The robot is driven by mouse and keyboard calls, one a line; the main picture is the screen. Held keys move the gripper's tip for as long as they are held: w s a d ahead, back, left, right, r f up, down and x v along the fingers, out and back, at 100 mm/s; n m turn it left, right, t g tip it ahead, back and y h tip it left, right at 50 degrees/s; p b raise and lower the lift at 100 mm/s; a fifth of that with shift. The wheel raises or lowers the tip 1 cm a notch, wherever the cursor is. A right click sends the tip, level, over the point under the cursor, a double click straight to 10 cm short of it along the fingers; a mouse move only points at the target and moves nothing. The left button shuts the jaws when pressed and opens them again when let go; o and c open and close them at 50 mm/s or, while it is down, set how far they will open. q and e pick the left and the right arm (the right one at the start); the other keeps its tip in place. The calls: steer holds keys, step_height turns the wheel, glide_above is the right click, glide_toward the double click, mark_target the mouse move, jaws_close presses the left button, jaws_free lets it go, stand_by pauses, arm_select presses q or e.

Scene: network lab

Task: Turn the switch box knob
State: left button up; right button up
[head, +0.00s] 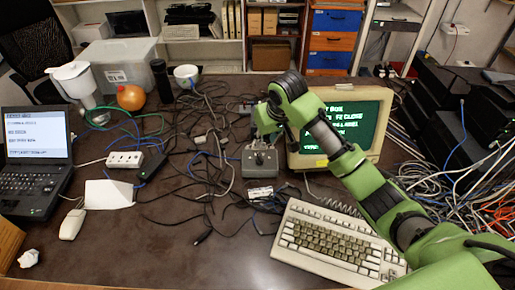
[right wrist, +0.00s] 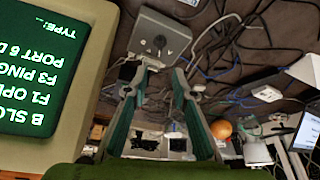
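The switch box (head: 259,161) is a small grey box with a dark knob on its face, standing on the desk in front of the monitor's left side. In the right wrist view the switch box (right wrist: 141,33) is at the top, with its dark knob (right wrist: 160,41) showing near the middle of the face. My right gripper (head: 262,138) is just above and behind the box in the head view. In the right wrist view its two fingers (right wrist: 158,70) are apart with nothing between them, pointing toward the box. The knob looks apart from the fingertips. My left gripper is out of view.
A beige monitor (head: 340,120) with green text stands right of the box, partly behind my right arm. A keyboard (head: 335,240) lies in front. Tangled cables (head: 205,150) cover the desk left of the box. A laptop (head: 35,160) is at far left.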

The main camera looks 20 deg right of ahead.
mark_target(259, 156)
steer(key=x, duration=1.2)
steer(key=shift+w+f+p, duration=0.15)
steer(key=shift+p, duration=0.25)
steer(key=shift+w+f, duration=0.15)
steer(key=shift+f, duration=0.25)
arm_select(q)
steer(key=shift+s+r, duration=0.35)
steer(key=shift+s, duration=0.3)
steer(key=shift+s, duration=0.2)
arm_select(e)
jaws_close()
